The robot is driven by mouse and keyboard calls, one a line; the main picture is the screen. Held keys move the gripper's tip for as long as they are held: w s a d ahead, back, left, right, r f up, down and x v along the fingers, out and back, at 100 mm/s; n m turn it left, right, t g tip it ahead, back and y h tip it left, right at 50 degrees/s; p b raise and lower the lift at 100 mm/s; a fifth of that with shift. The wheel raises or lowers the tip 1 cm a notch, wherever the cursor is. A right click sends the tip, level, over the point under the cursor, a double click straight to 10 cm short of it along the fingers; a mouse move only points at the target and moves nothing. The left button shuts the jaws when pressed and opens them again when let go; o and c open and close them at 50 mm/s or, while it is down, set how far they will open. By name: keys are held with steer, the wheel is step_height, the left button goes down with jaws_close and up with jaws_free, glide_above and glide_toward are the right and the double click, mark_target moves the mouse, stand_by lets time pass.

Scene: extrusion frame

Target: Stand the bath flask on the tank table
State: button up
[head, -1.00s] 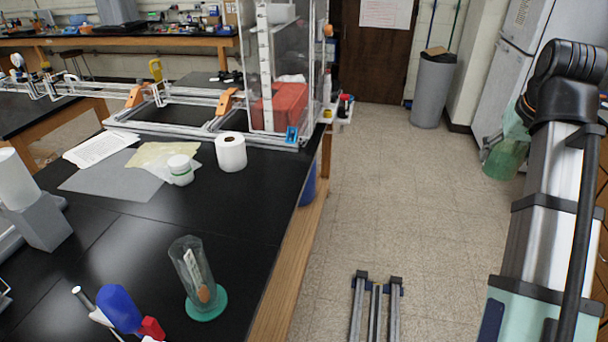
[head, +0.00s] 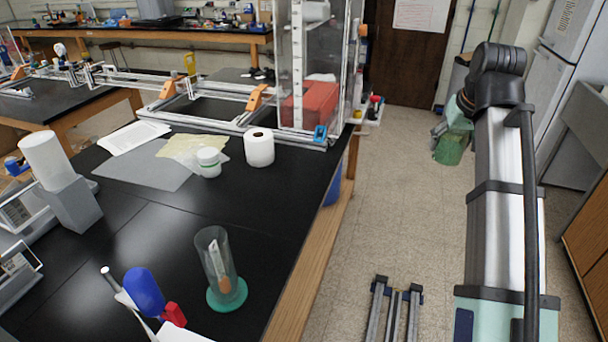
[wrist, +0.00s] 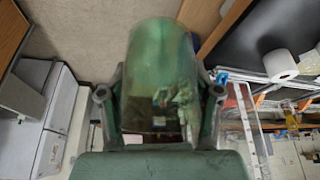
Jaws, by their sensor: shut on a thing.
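A green see-through bath flask (head: 450,152) hangs in the air over the floor, right of the black tables, in the head view. My gripper (head: 441,130) is shut on it, partly hidden behind my arm. In the wrist view the flask (wrist: 160,65) sits between the two fingers of my gripper (wrist: 160,95), one against each side. Its far end points away from the palm. A black-topped table (head: 270,195) with a clear-walled tank (head: 335,60) at its far end stands left of my arm; I take this as the tank table.
On the table are a white roll (head: 259,148), a white jar (head: 208,161), a clear cylinder (head: 216,262) on a green base, and a blue bottle (head: 145,292). Metal rails (head: 210,110) run beside the tank. Bare black top lies mid-table. A cabinet (head: 570,100) stands at right.

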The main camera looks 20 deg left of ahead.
steer(key=w+a+f+n+g+y, duration=0.1)
steer(key=w+a+n, duration=0.4)
steer(key=a, duration=0.9)
steer(key=w+a+f+n+g+y, duration=0.1)
steer(key=w+a+f+n, duration=0.3)
steer(key=a, duration=1)
steer(key=w+a+f+n+g+y, duration=0.1)
steer(key=w+a+n, duration=0.4)
steer(key=a, duration=1)
steer(key=w+f+g, duration=0.1)
steer(key=w, duration=0.1)
steer(key=shift+w+f+n+g+b, duration=0.25)
steer(key=shift+w+n+g+b, duration=0.05)
steer(key=shift+w+b, duration=0.05)
step_height(320, 180, down, 20)
steer(key=p, duration=0.4)
steer(key=shift+r, duration=0.2)
steer(key=o, duration=1.3)
steer(key=shift+c, duration=0.2)
